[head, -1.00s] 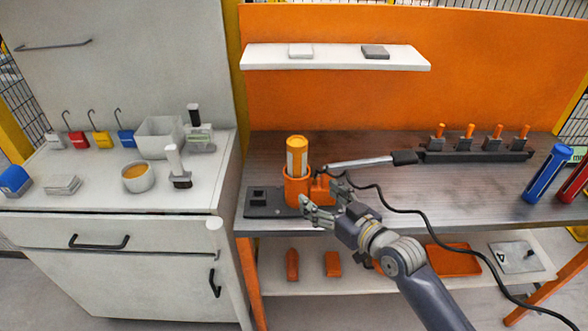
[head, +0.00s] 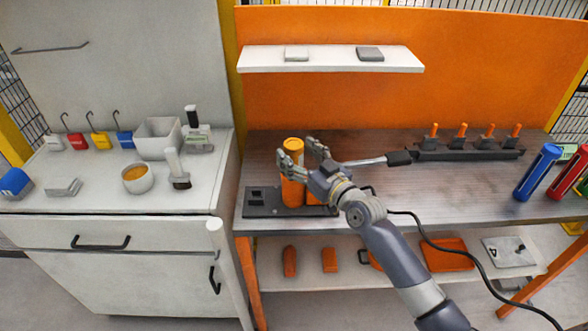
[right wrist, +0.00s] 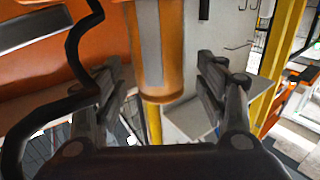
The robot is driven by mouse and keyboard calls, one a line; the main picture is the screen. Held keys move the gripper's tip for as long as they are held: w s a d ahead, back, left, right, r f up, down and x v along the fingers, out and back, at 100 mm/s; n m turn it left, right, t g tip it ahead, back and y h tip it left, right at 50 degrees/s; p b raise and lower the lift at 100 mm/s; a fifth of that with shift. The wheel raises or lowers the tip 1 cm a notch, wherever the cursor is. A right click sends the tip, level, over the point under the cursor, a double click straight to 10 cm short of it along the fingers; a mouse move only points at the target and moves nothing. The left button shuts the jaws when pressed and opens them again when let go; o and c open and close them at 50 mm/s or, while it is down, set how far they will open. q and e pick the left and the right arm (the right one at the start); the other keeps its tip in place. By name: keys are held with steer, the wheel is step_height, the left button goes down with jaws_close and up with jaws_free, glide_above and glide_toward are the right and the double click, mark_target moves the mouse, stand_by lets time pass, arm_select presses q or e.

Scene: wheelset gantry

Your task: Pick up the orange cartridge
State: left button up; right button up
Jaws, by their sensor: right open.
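The orange cartridge (head: 293,144) stands upright in the orange holder (head: 292,194) on the bench. Its rounded top shows, and my fingers hide part of its side. My right gripper (head: 300,152) is open at the cartridge's upper part, reaching in from the right. In the right wrist view, the cartridge (right wrist: 159,50) with its pale stripe stands between the spread fingers of the gripper (right wrist: 162,70), with a gap visible on both sides. My left gripper is not in view.
A dark base plate (head: 262,203) lies under the holder. A dark rack (head: 470,154) is behind. Blue (head: 539,172) and red (head: 569,172) cylinders stand far right. A white shelf (head: 330,62) is above.

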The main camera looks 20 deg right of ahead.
steer(key=shift+x, duration=1.1)
steer(key=shift+s, duration=0.15)
steer(key=c, duration=0.3)
jaws_close()
steer(key=shift+r, duration=0.15)
